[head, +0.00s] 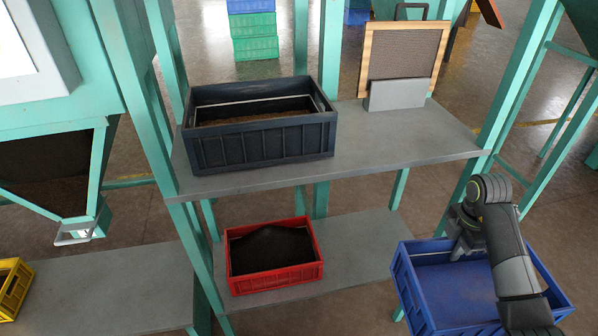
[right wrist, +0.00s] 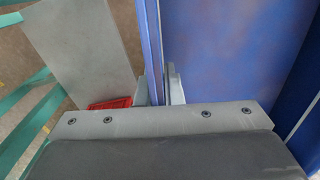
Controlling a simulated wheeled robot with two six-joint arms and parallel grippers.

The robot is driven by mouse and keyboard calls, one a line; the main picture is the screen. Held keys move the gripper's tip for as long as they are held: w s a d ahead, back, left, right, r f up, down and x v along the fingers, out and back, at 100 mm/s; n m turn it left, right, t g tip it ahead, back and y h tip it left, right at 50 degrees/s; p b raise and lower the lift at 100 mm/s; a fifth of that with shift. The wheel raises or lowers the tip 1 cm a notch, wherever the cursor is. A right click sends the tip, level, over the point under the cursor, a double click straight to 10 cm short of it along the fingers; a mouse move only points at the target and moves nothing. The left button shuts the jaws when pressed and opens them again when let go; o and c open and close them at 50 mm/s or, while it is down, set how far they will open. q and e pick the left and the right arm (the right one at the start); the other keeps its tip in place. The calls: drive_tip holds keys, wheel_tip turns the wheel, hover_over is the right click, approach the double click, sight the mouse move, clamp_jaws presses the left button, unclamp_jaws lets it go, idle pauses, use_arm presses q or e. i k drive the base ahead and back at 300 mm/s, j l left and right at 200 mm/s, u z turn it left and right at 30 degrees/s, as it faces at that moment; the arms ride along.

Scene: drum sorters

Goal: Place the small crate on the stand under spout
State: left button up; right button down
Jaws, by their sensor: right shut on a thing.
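A blue crate (head: 445,292) hangs at the lower right of the head view, and its visible inside looks empty. My right gripper (head: 466,244) is shut on the crate's far wall. In the right wrist view the fingers (right wrist: 158,88) sit on either side of the blue wall (right wrist: 153,40). The crate's right part is hidden behind my right arm. A hopper spout (head: 76,234) shows at the left, above a low grey stand (head: 115,285). A red crate (head: 275,258) with dark contents stands on the lower middle shelf. My left gripper is not in view.
A large dark crate (head: 262,143) and a framed board (head: 404,55) stand on the upper grey shelf (head: 425,135). A yellow crate (head: 12,285) is at the far left. Teal posts (head: 185,230) frame the shelves. The lower shelf (head: 355,250) is bare right of the red crate.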

sight(85, 293)
drive_tip(key=k+j+z, duration=0.1)
drive_tip(key=j+z, duration=0.35)
drive_tip(key=k+j+z, duration=0.2)
drive_tip(key=j+z, duration=0.3)
drive_tip(key=k+j+z, duration=0.2)
drive_tip(key=z, duration=0.25)
drive_tip(key=k+j+z, duration=0.3)
drive_tip(key=z, duration=0.2)
drive_tip(key=k+j+z, duration=0.1)
drive_tip(key=k+z, duration=0.2)
drive_tip(key=z, duration=0.15)
drive_tip(key=k+j+u, duration=0.15)
drive_tip(key=k+u, duration=0.3)
drive_tip(key=k+j+u, duration=0.3)
drive_tip(key=u, duration=0.2)
drive_tip(key=k+j+u, duration=0.15)
drive_tip(key=u, duration=0.25)
drive_tip(key=k+j+u, duration=0.1)
drive_tip(key=j+u, duration=0.45)
drive_tip(key=u, duration=0.2)
drive_tip(key=k+j+u, duration=0.1)
drive_tip(key=j+u, duration=0.3)
drive_tip(key=l, duration=0.1)
